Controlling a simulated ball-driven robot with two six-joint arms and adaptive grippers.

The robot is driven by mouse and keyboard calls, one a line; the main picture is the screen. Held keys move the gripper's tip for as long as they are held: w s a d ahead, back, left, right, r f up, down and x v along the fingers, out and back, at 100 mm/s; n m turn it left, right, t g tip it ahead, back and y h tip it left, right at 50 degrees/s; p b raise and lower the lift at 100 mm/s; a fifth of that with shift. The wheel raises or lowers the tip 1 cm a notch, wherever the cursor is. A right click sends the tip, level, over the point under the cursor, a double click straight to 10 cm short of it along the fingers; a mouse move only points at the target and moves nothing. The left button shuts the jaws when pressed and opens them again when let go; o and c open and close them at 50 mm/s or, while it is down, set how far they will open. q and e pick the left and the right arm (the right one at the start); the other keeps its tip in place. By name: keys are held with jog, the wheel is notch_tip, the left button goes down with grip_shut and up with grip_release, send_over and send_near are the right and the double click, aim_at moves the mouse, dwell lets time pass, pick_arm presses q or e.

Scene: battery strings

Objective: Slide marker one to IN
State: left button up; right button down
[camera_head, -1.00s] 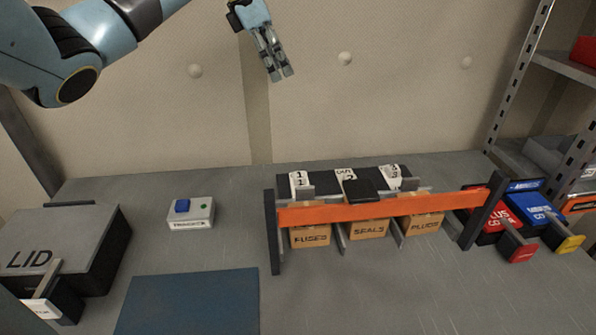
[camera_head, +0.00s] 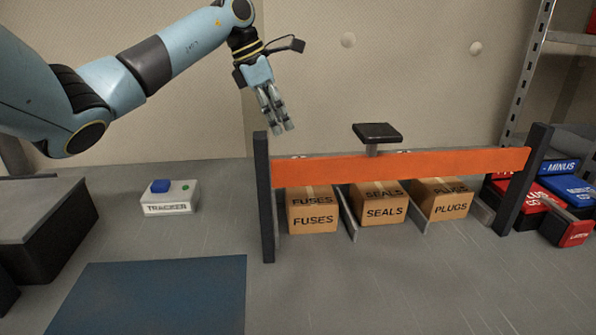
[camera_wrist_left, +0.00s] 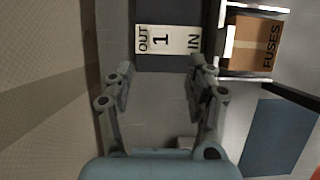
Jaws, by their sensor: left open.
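A white plate (camera_wrist_left: 167,40) reading OUT, 1, IN lies on a dark strip at the top of the left wrist view, with OUT at left and IN at right. In the head view the orange bar hides most of this area. My left gripper (camera_head: 282,130) is open and empty, in the air above the left end of the orange bar. In the left wrist view its fingers (camera_wrist_left: 162,82) are spread just below the plate in the picture, apart from it. My right gripper is not in view.
The orange bar (camera_head: 400,165) spans dark posts before boxes of fuses (camera_head: 313,219), seals (camera_head: 384,211) and plugs (camera_head: 450,206). A black knob (camera_head: 377,132) stands above it. The tracker box (camera_head: 169,207) and blue mat (camera_head: 150,295) lie left. Red and blue items (camera_head: 565,188) stand right.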

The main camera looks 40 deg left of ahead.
pick_arm(q)
jog(key=x, duration=1)
jog(key=shift+d+f+p, duration=0.1)
jog(key=shift+f+p, duration=0.05)
jog(key=shift+p, duration=0.2)
grip_shut()
